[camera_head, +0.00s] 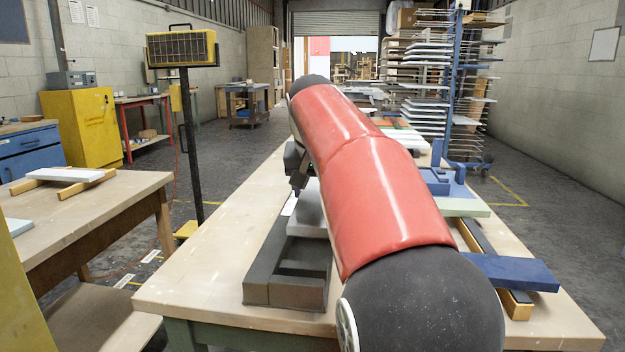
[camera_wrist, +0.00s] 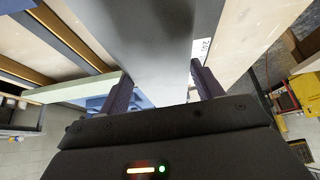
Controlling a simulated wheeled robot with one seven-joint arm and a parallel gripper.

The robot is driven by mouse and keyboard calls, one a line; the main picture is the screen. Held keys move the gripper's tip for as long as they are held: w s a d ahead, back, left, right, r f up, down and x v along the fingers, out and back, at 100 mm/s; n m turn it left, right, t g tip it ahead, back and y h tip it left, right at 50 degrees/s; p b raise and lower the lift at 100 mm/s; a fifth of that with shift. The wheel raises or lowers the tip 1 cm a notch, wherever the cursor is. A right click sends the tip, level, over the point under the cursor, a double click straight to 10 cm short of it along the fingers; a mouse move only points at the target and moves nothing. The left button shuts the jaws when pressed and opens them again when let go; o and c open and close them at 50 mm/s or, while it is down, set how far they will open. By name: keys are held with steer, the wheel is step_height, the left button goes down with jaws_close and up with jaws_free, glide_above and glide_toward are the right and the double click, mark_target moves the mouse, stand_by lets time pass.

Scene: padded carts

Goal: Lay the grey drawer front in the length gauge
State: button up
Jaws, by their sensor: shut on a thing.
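The grey drawer front (camera_wrist: 165,55) is between the two fingers of my gripper (camera_wrist: 163,78) in the wrist view, and the gripper is shut on it. In the head view part of the grey drawer front (camera_head: 308,208) shows left of my red arm, at the far end of a dark grey recessed block (camera_head: 262,270), which looks like the length gauge. My gripper (camera_head: 298,165) is partly hidden by the arm there. I cannot tell whether the front touches the block. A white label reading 240 (camera_wrist: 203,48) shows beside the front.
A blue panel (camera_head: 512,271) and a pale green panel (camera_head: 462,207) lie across dark and wooden rails on the right. A blue fixture (camera_head: 436,182) stands behind them. The bench (camera_head: 190,290) is bare at its front left. A yellow heater on a post (camera_head: 181,48) stands left.

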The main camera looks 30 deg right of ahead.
step_height(320, 180, down, 4)
steer(key=shift+f+b, duration=0.15)
steer(key=shift+b, duration=0.75)
steer(key=shift+f+b, duration=0.7)
steer(key=shift+f+b, duration=0.35)
steer(key=shift+f, duration=0.15)
steer(key=o, duration=1.3)
steer(key=shift+s, duration=0.1)
steer(key=shift+a, duration=0.1)
